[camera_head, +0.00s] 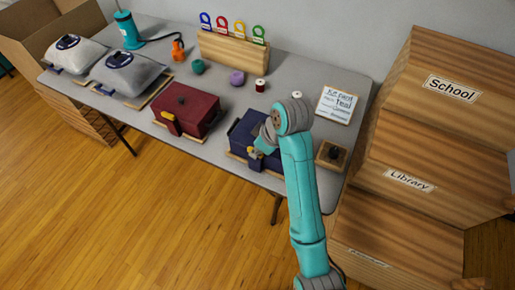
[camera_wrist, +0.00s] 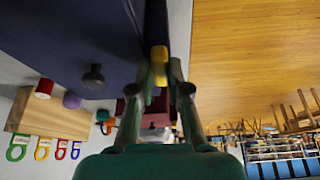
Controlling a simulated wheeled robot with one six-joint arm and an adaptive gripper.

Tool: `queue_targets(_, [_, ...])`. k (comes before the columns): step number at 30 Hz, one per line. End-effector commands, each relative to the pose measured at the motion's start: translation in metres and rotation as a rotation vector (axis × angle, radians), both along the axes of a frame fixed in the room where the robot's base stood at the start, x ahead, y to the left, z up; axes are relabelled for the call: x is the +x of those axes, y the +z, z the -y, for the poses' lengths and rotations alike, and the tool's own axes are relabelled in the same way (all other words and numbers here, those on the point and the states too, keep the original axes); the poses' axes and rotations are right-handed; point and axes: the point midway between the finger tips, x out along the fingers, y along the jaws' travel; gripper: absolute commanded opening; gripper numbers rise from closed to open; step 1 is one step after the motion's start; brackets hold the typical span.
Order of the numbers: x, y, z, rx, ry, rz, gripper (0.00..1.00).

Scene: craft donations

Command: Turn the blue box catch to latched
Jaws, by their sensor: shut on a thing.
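The blue box (camera_head: 241,133) stands near the front edge of the grey table, right of the red box. It fills the upper left of the wrist view (camera_wrist: 70,35). Its yellow catch (camera_wrist: 159,53) is on the front side. My gripper (camera_head: 262,149) reaches down to the front of the blue box, and its two fingers are shut on the catch. The fingers hide much of the catch, so I cannot tell whether it is latched. A dark knob (camera_wrist: 94,77) sits on the box lid.
The red box (camera_head: 190,108) with a yellow catch (camera_head: 173,124) stands close on the left. A small wooden block with a dark knob (camera_head: 333,154) is on the right. Spools and a wooden tag rack (camera_head: 233,50) lie behind. Wooden crates (camera_head: 405,185) flank the table's right end.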

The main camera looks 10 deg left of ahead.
Motion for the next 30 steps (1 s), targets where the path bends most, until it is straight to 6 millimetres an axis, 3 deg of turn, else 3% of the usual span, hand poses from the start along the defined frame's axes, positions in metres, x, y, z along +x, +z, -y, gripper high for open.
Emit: queue_targets(30, [-0.0048,0.0002,-0.0071,0.000,-0.929,0.000,0.00])
